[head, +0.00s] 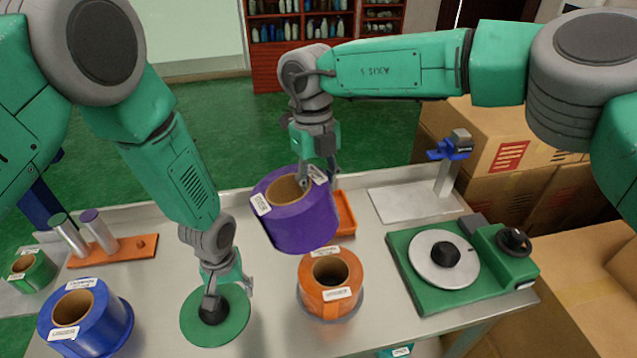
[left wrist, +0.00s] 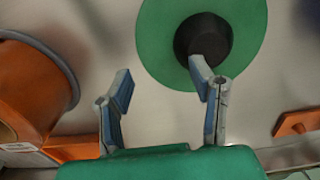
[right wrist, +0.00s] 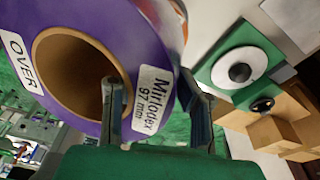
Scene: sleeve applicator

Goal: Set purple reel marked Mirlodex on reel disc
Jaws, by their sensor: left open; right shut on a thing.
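The purple reel (head: 300,222) is held in the air above the table, tilted, behind the orange reel. Its labels read "Mirlodex 97 mm" and "OVER" in the right wrist view (right wrist: 95,128). My right gripper (head: 318,178) is shut on its ring wall, one finger inside the brown core. A green disc with a black hub (head: 190,325) lies flat on the table at front left. My left gripper (head: 228,285) is open over it, with one fingertip in front of the hub in the left wrist view (left wrist: 163,85). A grey disc with a black hub (head: 430,263) sits on a green machine at right.
An orange reel (head: 318,294) stands front centre, a blue reel (head: 112,318) front left and a green reel (head: 35,272) far left. An orange rack with two cylinders (head: 125,252), an orange tray (head: 345,213) and a blue-topped stand (head: 445,180) are farther back. Cardboard boxes (head: 500,140) stand beyond the table.

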